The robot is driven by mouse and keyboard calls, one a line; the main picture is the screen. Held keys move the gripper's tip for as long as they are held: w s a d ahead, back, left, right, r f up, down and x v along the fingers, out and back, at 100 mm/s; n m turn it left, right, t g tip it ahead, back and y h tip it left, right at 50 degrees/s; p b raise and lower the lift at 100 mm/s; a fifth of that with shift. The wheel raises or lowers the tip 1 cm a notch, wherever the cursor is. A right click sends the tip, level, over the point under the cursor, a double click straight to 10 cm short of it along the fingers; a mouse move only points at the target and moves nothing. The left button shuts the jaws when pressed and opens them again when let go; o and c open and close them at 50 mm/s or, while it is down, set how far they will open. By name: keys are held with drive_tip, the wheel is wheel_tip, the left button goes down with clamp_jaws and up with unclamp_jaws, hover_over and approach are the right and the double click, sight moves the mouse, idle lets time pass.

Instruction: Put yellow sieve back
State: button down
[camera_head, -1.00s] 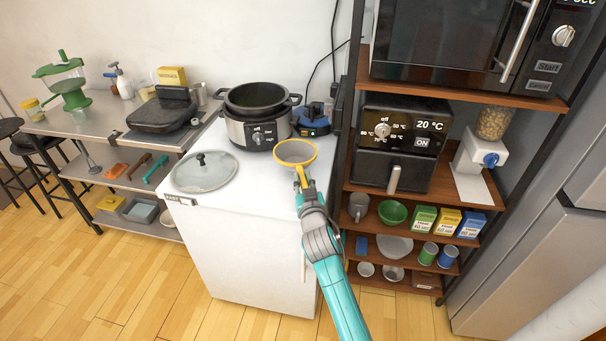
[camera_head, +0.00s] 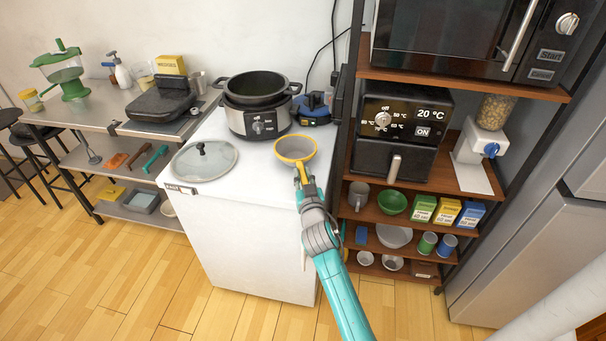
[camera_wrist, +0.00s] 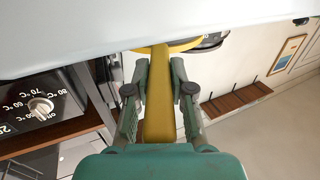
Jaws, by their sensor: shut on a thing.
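The yellow sieve (camera_head: 295,149), a round yellow rim with a pale grey bowl, is held over the right part of the white cabinet top. My gripper (camera_head: 302,183) is shut on its handle. In the wrist view the yellow handle (camera_wrist: 159,100) runs between the two fingers of my gripper (camera_wrist: 160,92), and part of the yellow rim shows at the top. I cannot tell how far the sieve is above the surface.
A pressure cooker (camera_head: 257,124) stands at the back of the white cabinet (camera_head: 240,190), with a glass lid (camera_head: 204,162) at its left. A shelf rack (camera_head: 430,180) with an air fryer (camera_head: 397,140) stands on the right. A metal table (camera_head: 95,122) is on the left.

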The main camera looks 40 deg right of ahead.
drive_tip(key=shift+f, duration=0.65)
idle(0.4)
drive_tip(key=c, duration=0.9)
unclamp_jaws()
drive_tip(key=c, duration=0.4)
drive_tip(key=shift+s, duration=0.1)
drive_tip(key=shift+v, duration=4.15)
drive_tip(key=shift+a, duration=0.1)
